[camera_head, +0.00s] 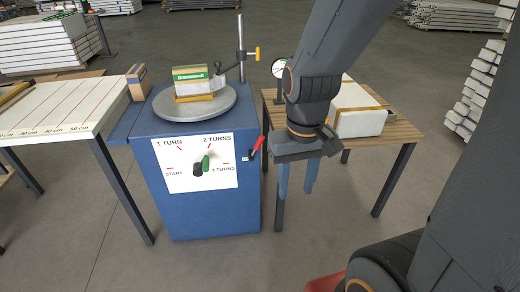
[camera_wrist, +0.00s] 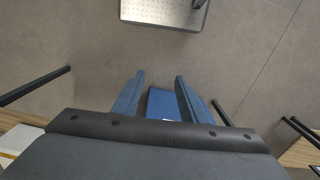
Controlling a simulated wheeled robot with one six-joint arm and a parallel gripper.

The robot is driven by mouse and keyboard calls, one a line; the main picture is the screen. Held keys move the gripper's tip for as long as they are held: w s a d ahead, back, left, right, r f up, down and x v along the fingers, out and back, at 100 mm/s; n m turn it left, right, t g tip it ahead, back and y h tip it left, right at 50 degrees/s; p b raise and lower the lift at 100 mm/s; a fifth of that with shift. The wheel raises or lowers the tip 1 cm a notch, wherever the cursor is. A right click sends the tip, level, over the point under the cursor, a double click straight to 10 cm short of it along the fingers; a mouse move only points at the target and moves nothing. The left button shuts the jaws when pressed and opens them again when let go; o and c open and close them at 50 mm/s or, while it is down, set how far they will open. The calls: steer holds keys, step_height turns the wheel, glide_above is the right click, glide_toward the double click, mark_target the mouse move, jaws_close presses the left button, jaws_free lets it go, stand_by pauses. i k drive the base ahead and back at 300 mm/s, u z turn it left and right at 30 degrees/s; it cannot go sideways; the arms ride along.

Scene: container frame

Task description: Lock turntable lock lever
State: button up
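The lock lever (camera_head: 257,144) has a red handle and sits at the right edge of the blue turntable cabinet's (camera_head: 210,215) front, tilted up to the right. The round grey turntable (camera_head: 219,108) on top carries a boxed item (camera_head: 190,80). My gripper (camera_head: 297,192) points down to the right of the lever and lower, apart from it. Its two blue fingers are spread with nothing between them. In the wrist view my gripper (camera_wrist: 159,76) is also open. A blue surface shows beyond the fingers there; I cannot tell what it is. The lever is not seen in that view.
A white dial panel (camera_head: 222,178) with a green-tipped knob (camera_head: 206,162) is on the cabinet front. A slatted wooden table (camera_head: 395,135) with a white box (camera_head: 358,120) stands behind my arm. A post (camera_head: 240,45) rises behind the turntable. A white-topped table (camera_head: 60,110) is at left.

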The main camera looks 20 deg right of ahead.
mark_target(260, 141)
steer(key=u, duration=1.25)
steer(key=k, duration=1.1)
steer(key=z, duration=1.35)
steer(key=i, duration=0.5)
steer(key=z, duration=0.05)
